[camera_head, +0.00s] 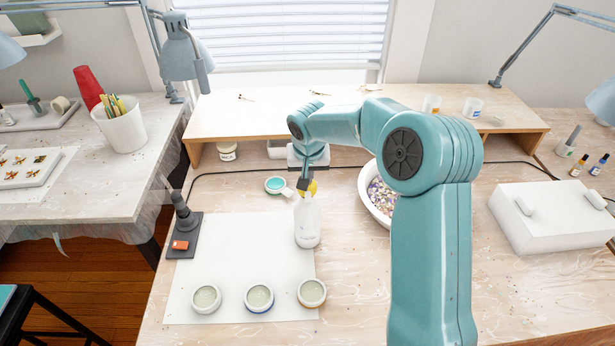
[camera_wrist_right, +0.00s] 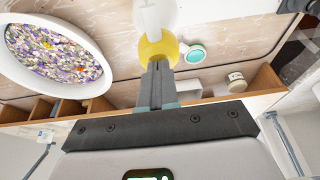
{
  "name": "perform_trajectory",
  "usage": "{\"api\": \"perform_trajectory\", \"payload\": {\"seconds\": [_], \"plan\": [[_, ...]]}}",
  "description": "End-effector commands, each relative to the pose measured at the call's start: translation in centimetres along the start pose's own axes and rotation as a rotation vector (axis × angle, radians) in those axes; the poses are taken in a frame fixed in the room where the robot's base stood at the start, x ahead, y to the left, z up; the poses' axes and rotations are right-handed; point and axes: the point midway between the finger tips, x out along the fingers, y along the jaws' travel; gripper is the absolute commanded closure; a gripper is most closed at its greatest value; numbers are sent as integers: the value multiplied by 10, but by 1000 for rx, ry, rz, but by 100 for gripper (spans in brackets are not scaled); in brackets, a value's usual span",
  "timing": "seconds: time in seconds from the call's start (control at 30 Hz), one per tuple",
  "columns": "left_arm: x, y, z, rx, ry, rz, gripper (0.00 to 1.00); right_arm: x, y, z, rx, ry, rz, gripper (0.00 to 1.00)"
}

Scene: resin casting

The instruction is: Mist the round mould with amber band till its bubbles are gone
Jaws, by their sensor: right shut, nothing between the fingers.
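Three round moulds stand in a row on the white mat (camera_head: 230,255). The right mould (camera_head: 312,293) shows an amber-brown band at its base, the middle mould (camera_head: 259,298) a blue one, and the left mould (camera_head: 206,299) looks pale. Their fill looks pale and cloudy; bubbles are too small to tell. A white spray bottle (camera_head: 307,225) with a yellow part at its head stands upright behind the amber mould; the yellow part also shows in the wrist view (camera_wrist_right: 157,48). My right gripper (camera_head: 303,184) is shut and empty right at the bottle's head; contact is unclear. My left gripper is out of view.
A bowl of coloured bits (camera_head: 381,200) stands right of the bottle, partly behind my arm. A teal-topped pot (camera_head: 275,185) is close behind-left. A dark stand (camera_head: 184,228) is at the mat's left edge. A white box (camera_head: 550,218) stands far right. The mat's middle is clear.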

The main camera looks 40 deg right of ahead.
Motion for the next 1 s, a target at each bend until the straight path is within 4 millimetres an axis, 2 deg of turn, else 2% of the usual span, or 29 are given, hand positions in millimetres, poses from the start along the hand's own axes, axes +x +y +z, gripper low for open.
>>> {"api": "perform_trajectory", "payload": {"seconds": [0.03, 0.37, 0.47, 0.57, 0.7, 0.77, 0.8, 1.0], "plan": [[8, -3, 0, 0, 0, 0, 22, 13, 0, 8, -3, -17, 4, 100], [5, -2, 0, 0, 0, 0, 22, 13, 0, 10, -4, -28, 7, 100], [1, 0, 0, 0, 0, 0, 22, 7, 1, 8, -3, -26, 7, 100], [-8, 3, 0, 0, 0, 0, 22, -9, 2, 2, -3, -22, 6, 100], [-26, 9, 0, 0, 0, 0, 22, -44, 4, -10, -2, -7, 0, 100], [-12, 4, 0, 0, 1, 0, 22, -50, 3, -8, -2, -2, -2, 100], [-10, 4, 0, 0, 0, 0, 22, -61, 3, -8, -2, -1, -3, 100], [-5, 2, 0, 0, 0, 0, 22, -106, 4, -10, -3, -1, -2, 100]]}}
